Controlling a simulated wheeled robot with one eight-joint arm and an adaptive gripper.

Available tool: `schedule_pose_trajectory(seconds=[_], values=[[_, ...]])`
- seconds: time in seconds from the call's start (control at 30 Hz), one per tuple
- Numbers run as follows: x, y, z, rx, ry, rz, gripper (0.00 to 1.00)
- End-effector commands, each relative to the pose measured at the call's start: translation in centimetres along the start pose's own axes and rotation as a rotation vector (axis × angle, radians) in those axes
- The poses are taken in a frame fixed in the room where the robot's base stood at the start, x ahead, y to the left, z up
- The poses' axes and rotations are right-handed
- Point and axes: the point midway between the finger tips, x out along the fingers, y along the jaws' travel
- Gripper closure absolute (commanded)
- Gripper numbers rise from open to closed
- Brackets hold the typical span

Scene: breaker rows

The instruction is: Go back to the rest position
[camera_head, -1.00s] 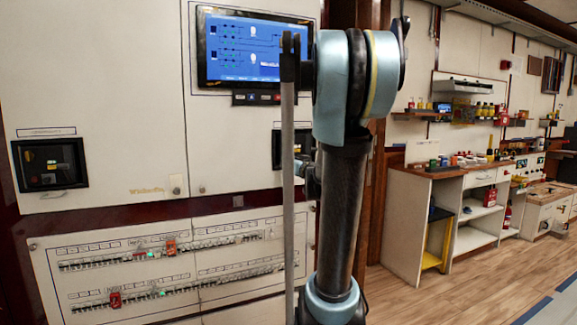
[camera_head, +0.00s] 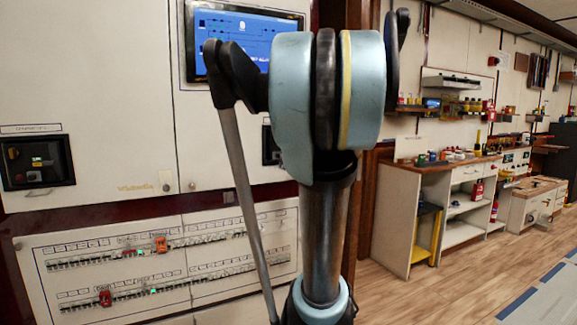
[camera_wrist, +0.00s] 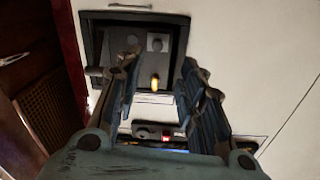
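My gripper (camera_wrist: 160,85) shows in the wrist view with its two fingers apart and nothing between them. Beyond the fingers is a dark recessed panel (camera_wrist: 98,45) with a small yellow part (camera_wrist: 155,82) on it; I cannot tell how far off it is. In the head view my arm stands in the middle, and the gripper itself cannot be made out there. The breaker rows (camera_head: 110,255) run along the lower cabinet at left, with a red-orange piece (camera_head: 160,245) on the upper row and a red one (camera_head: 105,298) on the lower row.
A blue screen (camera_head: 225,45) is set in the cabinet, partly behind my arm. A black-framed device (camera_head: 37,162) is at far left. A workbench (camera_head: 410,200) with shelves and bottles stands at right. The wooden floor (camera_head: 430,290) before it is clear.

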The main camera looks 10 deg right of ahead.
Motion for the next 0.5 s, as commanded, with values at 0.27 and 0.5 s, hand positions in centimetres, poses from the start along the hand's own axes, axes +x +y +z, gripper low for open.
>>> schedule_pose_trajectory(seconds=[0.27,0.5], values=[[-0.1,-0.4,0.2,0.0,-0.008,-0.009,0.64],[-2.3,-6.3,5.2,0.009,-0.186,-0.15,0.64]])
